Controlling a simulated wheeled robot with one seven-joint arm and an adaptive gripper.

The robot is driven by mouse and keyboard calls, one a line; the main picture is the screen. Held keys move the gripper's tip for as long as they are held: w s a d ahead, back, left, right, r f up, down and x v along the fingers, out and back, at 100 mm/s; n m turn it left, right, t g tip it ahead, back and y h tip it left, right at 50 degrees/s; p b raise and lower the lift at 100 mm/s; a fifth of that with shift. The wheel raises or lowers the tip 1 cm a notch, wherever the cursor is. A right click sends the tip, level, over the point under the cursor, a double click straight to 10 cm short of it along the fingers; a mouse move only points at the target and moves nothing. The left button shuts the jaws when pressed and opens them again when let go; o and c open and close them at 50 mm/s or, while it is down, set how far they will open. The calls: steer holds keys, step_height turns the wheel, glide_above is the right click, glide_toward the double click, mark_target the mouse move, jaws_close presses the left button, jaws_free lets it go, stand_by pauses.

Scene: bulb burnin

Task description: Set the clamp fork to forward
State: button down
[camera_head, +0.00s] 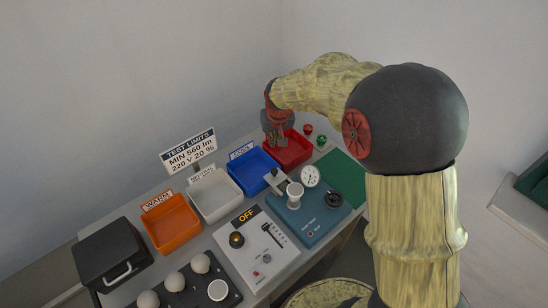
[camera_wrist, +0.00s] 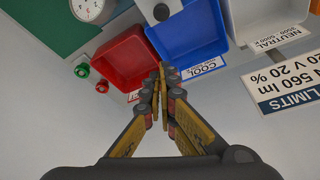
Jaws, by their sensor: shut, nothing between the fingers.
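The teal test device (camera_head: 312,222) stands at the front right of the bench. A grey arm-like part with a dark end, which looks like the clamp fork (camera_head: 277,181), sits at its back left beside a white round post (camera_head: 295,194). Its exact setting is too small to read. In the wrist view a dark-ended part of the device (camera_wrist: 160,11) shows at the top edge. My gripper (camera_head: 276,141) is shut and empty, above the red bin at the back, apart from the device. Its closed fingertips (camera_wrist: 163,70) show over the red and blue bins.
Red (camera_head: 291,150), blue (camera_head: 253,172), white (camera_head: 216,196) and orange (camera_head: 172,223) bins line the back. A dial gauge (camera_head: 310,176) and black knob (camera_head: 333,198) are on the device. A white OFF panel (camera_head: 255,250), bulb rack (camera_head: 187,286), black box (camera_head: 112,252) and sign (camera_head: 188,151) stand nearby.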

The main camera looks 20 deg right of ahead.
steer(key=shift+f, duration=0.15)
steer(key=b, duration=0.2)
glide_above(284, 178)
steer(key=w+a, duration=0.2)
steer(key=w, duration=0.3)
step_height(284, 178, down, 10)
steer(key=shift+w+a, duration=0.15)
steer(key=s, duration=0.1)
steer(key=s+d, duration=0.1)
steer(key=s, duration=0.1)
steer(key=s+d, duration=0.1)
steer(key=s, duration=0.1)
steer(key=shift+s+d, duration=0.1)
